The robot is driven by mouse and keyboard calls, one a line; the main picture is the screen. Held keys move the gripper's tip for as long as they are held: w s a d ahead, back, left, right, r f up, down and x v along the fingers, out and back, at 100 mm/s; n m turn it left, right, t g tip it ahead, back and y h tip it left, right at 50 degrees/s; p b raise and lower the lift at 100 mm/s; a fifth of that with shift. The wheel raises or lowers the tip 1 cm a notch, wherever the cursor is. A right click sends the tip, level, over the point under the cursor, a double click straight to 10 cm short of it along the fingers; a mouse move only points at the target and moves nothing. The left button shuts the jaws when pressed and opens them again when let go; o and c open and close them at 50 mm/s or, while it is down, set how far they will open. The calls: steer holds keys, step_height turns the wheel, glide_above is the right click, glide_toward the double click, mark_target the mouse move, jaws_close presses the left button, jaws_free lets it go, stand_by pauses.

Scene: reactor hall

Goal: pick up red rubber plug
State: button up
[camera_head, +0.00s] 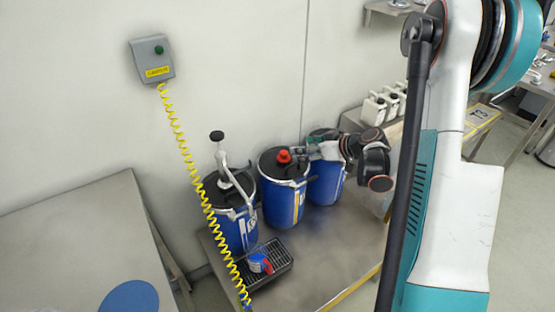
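A red rubber plug (284,156) stands upright on the black lid of the middle blue barrel (284,202). My gripper (313,149) is at the end of my arm, over the right blue barrel (325,185) and just to the right of the plug. It points left towards the plug and looks apart from it. The fingers are small and partly merge with the barrel behind them, so I cannot tell whether they are open or shut.
A left blue barrel (235,228) carries a pump with a lever (217,136). A drip tray (278,270) with a blue and red item stands in front. A yellow coiled cable (185,155) hangs from a grey wall box (152,60). White canisters (376,108) stand behind.

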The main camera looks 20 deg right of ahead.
steer(key=d+f+t, duration=0.2)
steer(key=d+f, duration=0.3)
steer(key=f, duration=0.1)
steer(key=b, duration=0.3)
glide_toward(287, 154)
steer(key=shift+n, duration=0.3)
steer(key=x, duration=0.4)
steer(key=shift+d+f, duration=0.15)
steer(key=shift+d, duration=0.2)
steer(key=shift+a+b+x, duration=0.2)
steer(key=shift+b+x, duration=0.5)
steer(key=shift+x, duration=0.65)
steer(key=shift+a+b+x, duration=0.15)
steer(key=shift+b+x, duration=0.5)
steer(key=shift+x, duration=0.75)
steer(key=shift+s+r, duration=0.2)
steer(key=c, duration=1)
